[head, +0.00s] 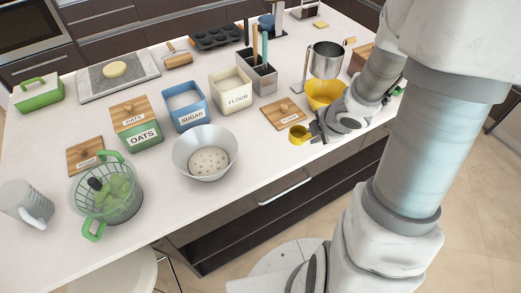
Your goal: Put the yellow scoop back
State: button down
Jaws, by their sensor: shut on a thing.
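The yellow scoop (298,135) is a small round cup just above or at the counter's front edge, right of centre; I cannot tell whether it touches the counter. My gripper (314,131) is shut on it, at its right side, and hides its handle. Behind it, the open flour canister (237,101) is cream, and the open sugar canister (184,116) is blue. The green oats canister (143,136) has a wooden lid on it.
A wooden lid (283,115) lies just behind the scoop. A yellow bowl (318,97) stands by my wrist under a metal sifter (326,60). A green-handled colander (107,196) is at far left. Bare counter lies between.

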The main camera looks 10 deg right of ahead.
jog(key=shift+s+a, duration=0.1)
jog(key=w+a+f+b, duration=0.2)
jog(key=a+f+b, duration=0.1)
jog(key=w+a+f+b, duration=0.2)
jog(key=a+f+b, duration=0.1)
jog(key=f+b, duration=0.1)
jog(key=w+a+f+b, duration=0.2)
jog(key=a+f+b, duration=0.1)
jog(key=f+b, duration=0.1)
jog(key=shift+w+a, duration=0.2)
jog(key=shift+w, duration=0.2)
jog(key=shift+f, duration=0.1)
jog(key=c, duration=0.7)
grip_release()
